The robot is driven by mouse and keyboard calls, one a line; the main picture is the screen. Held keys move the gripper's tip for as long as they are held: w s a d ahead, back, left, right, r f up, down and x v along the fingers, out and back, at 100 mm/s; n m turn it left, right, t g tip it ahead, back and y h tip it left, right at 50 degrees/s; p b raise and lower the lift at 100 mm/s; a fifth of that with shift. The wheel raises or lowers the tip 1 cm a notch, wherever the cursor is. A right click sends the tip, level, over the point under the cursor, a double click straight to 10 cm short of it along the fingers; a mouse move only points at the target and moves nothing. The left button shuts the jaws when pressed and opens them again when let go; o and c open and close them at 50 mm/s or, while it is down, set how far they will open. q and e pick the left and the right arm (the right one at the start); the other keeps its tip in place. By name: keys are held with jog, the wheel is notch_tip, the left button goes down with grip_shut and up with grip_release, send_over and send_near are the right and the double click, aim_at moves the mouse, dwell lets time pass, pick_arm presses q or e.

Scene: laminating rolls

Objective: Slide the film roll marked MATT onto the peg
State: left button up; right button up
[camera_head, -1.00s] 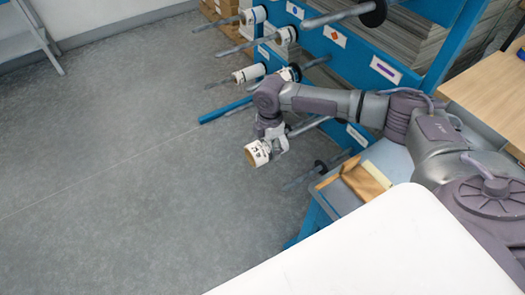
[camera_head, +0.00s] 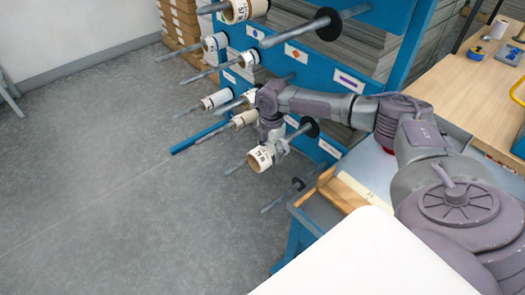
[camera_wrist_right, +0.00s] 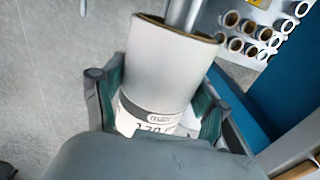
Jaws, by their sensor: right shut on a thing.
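The white film roll (camera_head: 262,157) has a brown core and dark print. In the right wrist view, the roll (camera_wrist_right: 165,70) shows a "matt" label near my fingers. My right gripper (camera_head: 273,148) is shut on it; in the wrist view, the gripper's fingers (camera_wrist_right: 158,112) clasp both sides. A grey peg (camera_head: 235,168) with a black disc (camera_head: 308,127) lines up with the roll and shows beyond its open end. In the wrist view the peg (camera_wrist_right: 182,12) meets the core opening, so the roll appears to be around it; depth inside is hidden. My left gripper is out of view.
The blue rack (camera_head: 375,22) carries several other pegs and white rolls (camera_head: 216,99) above and left of my gripper. A lower empty peg (camera_head: 280,197) sits near a wooden tray (camera_head: 340,190). A wooden table (camera_head: 470,80) stands right. The floor left is open.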

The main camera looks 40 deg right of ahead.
aim_at(299, 130)
jog(key=d, duration=0.3)
jog(key=d+b, duration=0.1)
jog(key=d, duration=0.5)
jog(key=shift+w+d+f, duration=0.1)
jog(key=shift+w+d, duration=0.1)
jog(key=shift+w, duration=0.2)
jog(key=shift+w+d+b, duration=0.15)
jog(key=shift+d+b, duration=0.5)
jog(key=shift+d, duration=0.95)
jog(key=o, duration=1.3)
notch_tip(299, 130, up, 8)
jog(key=shift+f, duration=0.15)
